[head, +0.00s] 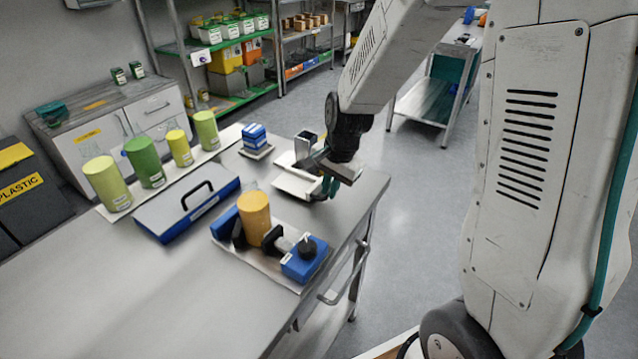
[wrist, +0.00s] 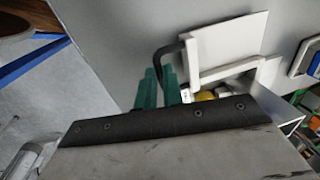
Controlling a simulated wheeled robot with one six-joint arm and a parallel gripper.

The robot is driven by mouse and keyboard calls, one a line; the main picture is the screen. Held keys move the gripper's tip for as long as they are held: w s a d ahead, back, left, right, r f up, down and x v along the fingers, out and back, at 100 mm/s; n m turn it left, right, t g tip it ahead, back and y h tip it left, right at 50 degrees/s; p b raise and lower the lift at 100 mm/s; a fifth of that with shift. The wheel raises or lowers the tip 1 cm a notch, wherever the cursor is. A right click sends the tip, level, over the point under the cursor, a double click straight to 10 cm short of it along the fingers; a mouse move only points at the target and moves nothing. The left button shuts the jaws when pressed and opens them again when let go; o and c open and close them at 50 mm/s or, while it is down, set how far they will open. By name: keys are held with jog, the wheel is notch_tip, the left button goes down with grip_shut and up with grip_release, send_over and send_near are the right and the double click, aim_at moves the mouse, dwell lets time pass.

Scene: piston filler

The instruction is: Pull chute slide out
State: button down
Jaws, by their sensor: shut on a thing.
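The chute slide (head: 295,185) is a white tray-like piece at the right end of the table, beside a small metal box-shaped part (head: 305,145). In the wrist view it shows as a white panel (wrist: 232,42) with a raised white edge and a bent black handle (wrist: 160,56). My gripper (head: 328,187) is at the slide's right side, near the table edge. Its teal fingers (wrist: 160,88) are shut on the black handle in the wrist view. The exact contact is partly hidden by the dark gripper body.
An orange cylinder (head: 254,218) stands in a blue and black fixture in front. A blue case (head: 187,207), several green and yellow cylinders (head: 145,162) and a blue stack (head: 255,137) are on the table (head: 130,290). Open floor lies right of the table.

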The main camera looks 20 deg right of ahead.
jog(key=shift+s+d, duration=0.1)
jog(key=shift+s, duration=0.05)
jog(key=c, duration=1.5)
grip_release()
jog(key=shift+s+d, duration=0.15)
jog(key=shift+r, duration=0.2)
jog(key=r, duration=0.5)
jog(key=s+r, duration=0.1)
jog(key=r, duration=0.1)
jog(key=shift+d+r, duration=0.15)
jog(key=shift+d, duration=0.1)
